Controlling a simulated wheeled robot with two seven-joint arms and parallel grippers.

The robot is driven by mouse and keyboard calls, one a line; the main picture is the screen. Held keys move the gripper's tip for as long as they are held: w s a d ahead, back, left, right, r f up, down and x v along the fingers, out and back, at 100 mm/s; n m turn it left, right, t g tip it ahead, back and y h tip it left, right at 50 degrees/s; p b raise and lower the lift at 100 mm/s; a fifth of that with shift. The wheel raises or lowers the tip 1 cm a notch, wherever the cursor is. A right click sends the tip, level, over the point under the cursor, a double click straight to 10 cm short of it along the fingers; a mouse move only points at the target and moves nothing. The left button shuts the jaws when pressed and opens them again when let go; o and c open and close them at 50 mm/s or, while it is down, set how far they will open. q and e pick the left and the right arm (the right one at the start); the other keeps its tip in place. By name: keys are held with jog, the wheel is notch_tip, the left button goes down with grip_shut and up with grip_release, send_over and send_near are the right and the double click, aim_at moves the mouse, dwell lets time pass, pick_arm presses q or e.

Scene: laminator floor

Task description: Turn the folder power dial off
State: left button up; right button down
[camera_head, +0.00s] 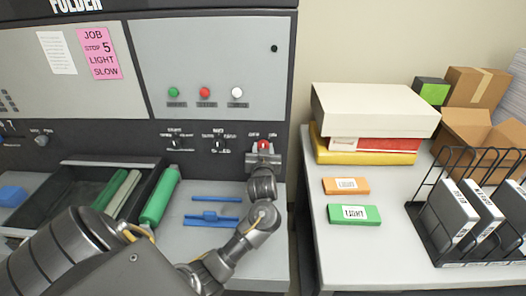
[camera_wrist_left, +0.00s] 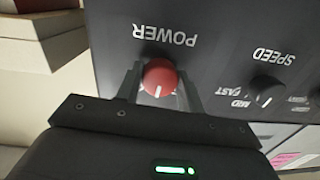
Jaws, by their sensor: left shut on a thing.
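The folder machine's red power dial (camera_wrist_left: 159,77) shows in the left wrist view under the upside-down word POWER. Its white pointer line points toward the bottom of that view. My left gripper (camera_wrist_left: 160,92) has one finger on each side of the dial and is shut on it. The fingers hide most of the labels beside the dial. In the head view my left gripper (camera_head: 263,156) reaches the right end of the dark control strip, and a bit of the red dial (camera_head: 264,145) shows there. My right gripper is not in view.
A speed dial (camera_wrist_left: 266,90) sits beside the power dial, with another small dial (camera_head: 175,143) further left. Green, red and white buttons (camera_head: 205,92) are above. A side table (camera_head: 350,263) at right holds boxes, labelled blocks and a black wire rack (camera_head: 428,233).

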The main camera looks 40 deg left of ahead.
pick_arm(q)
jog(key=shift+n+h+b, duration=0.3)
jog(key=shift+n+b, duration=1.75)
jog(key=shift+n, duration=2.55)
jog(key=o, duration=1)
jog(key=shift+d, duration=0.1)
